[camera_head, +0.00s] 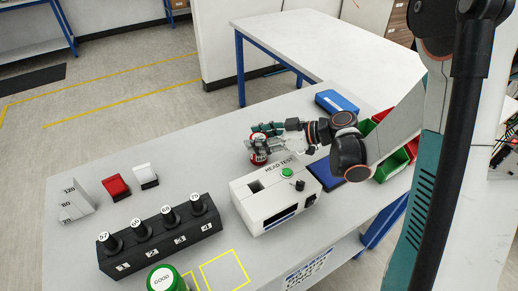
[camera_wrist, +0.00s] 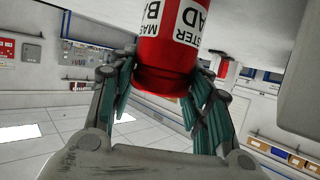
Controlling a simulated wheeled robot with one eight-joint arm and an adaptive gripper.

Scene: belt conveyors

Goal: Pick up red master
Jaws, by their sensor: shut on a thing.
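The red master (camera_wrist: 168,50) is a red cylinder with a white label reading "MASTER BAD", upside down in the wrist view. In the head view the red master (camera_head: 258,158) shows small behind the white HEAD TEST box (camera_head: 276,200), partly covered by my fingers. My gripper (camera_head: 264,136) reaches in from the right. In the wrist view my gripper (camera_wrist: 165,95) has its teal fingers on both sides of the red master's end, shut on it. I cannot tell whether the red master touches the table.
A black block with several numbered posts (camera_head: 160,237), a green GOOD cylinder (camera_head: 165,279), a red switch-like piece (camera_head: 116,187) and a white one (camera_head: 145,176) stand left. A blue box (camera_head: 337,102) and green bins (camera_head: 392,164) are right.

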